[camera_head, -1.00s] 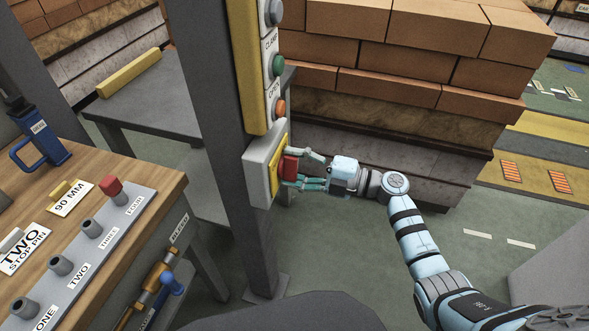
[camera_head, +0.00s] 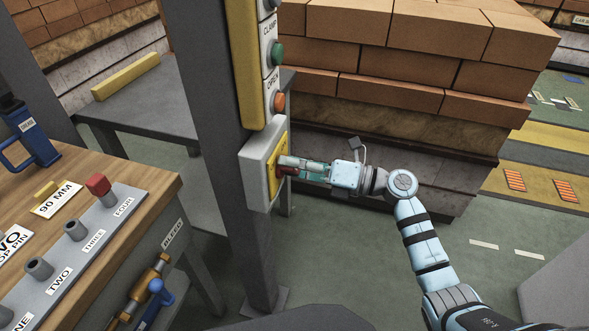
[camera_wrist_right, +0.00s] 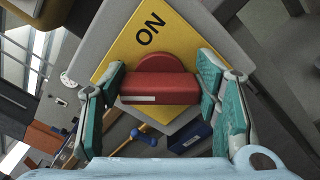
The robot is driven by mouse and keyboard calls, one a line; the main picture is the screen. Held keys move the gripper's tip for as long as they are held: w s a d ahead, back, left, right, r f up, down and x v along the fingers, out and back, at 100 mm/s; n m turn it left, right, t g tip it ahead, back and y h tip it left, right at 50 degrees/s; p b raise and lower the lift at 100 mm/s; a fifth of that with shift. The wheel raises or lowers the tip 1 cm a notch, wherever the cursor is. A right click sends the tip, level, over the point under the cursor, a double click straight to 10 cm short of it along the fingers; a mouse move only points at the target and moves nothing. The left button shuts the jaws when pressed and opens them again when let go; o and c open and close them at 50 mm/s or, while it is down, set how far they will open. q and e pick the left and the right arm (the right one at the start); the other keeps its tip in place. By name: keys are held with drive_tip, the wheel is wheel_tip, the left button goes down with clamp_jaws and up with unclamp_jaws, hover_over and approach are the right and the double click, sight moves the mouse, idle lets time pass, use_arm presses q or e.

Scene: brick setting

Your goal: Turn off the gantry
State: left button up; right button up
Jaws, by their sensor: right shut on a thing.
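The gantry's switch is a grey box (camera_head: 257,172) on a dark post, with a yellow face plate and a red turning handle (camera_head: 289,172). In the right wrist view the red handle (camera_wrist_right: 160,86) lies across the picture, and the yellow plate (camera_wrist_right: 178,35) behind it reads ON, tilted, at the top. My right gripper (camera_wrist_right: 162,95) is shut on the handle, one teal finger at each end of it. In the head view my right gripper (camera_head: 294,166) reaches the switch from the right and hides most of the handle. My left gripper is not in view.
Above the switch, a yellow panel (camera_head: 247,70) carries a green button (camera_head: 277,54) and an orange-red button (camera_head: 278,103). A wooden bench (camera_head: 100,215) with a row of knobs stands at left. Stacked bricks (camera_head: 400,60) rise behind my right arm.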

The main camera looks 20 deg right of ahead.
drive_tip(key=shift+f+n+b, duration=0.1)
drive_tip(key=shift+n+b, duration=0.2)
drive_tip(key=shift+n, duration=0.2)
drive_tip(key=o, duration=1.1)
drive_tip(key=shift+o, duration=0.2)
drive_tip(key=v, duration=1.2)
drive_tip(key=shift+d, duration=0.1)
